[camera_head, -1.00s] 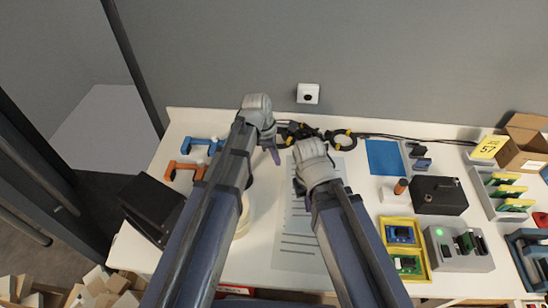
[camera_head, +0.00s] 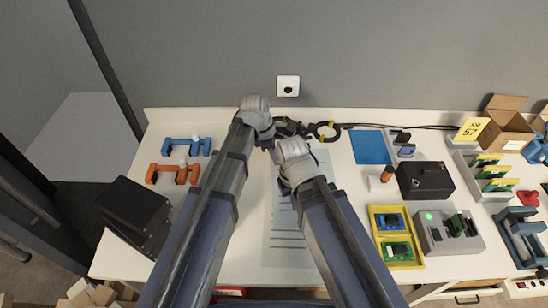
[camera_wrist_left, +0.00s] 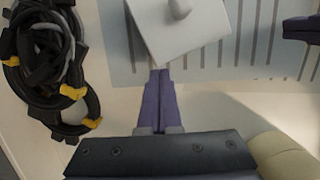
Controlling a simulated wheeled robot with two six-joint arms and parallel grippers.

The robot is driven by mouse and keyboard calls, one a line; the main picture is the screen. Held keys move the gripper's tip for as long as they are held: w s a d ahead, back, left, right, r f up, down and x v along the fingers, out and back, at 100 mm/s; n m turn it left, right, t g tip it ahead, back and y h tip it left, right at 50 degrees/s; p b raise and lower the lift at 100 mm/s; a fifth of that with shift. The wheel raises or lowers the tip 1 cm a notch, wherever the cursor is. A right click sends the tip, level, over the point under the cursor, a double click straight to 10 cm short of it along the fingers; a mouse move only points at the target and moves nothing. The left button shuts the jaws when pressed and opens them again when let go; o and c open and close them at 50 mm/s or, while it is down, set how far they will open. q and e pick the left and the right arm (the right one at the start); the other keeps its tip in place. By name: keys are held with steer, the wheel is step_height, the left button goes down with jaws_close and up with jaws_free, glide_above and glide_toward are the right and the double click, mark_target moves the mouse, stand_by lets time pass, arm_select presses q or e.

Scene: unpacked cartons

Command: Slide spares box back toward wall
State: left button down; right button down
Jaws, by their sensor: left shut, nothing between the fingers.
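No label reading spares is legible; an open cardboard box (camera_head: 507,132) at the far right back, near the wall, could be the spares box. My left gripper (camera_head: 276,155) is over the middle of the table, far left of that box. Its purple fingers are together and empty in the left wrist view (camera_wrist_left: 160,82). My right gripper (camera_head: 288,185) is close beside it; its fingers are hidden behind its wrist and arm in the head view. Neither gripper touches the cardboard box.
A yellow sign (camera_head: 471,130) stands left of the cardboard box, and a rack with green boards (camera_head: 490,172) in front. A black box (camera_head: 425,181) and blue sheet (camera_head: 370,147) lie further left. Coiled black cable (camera_wrist_left: 45,70) lies beside my left gripper.

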arm_select(q)
steer(key=d, duration=0.2)
steer(key=shift+w+d, duration=0.1)
steer(key=shift+d, duration=0.25)
steer(key=shift+a, duration=0.1)
steer(key=shift+a, duration=0.1)
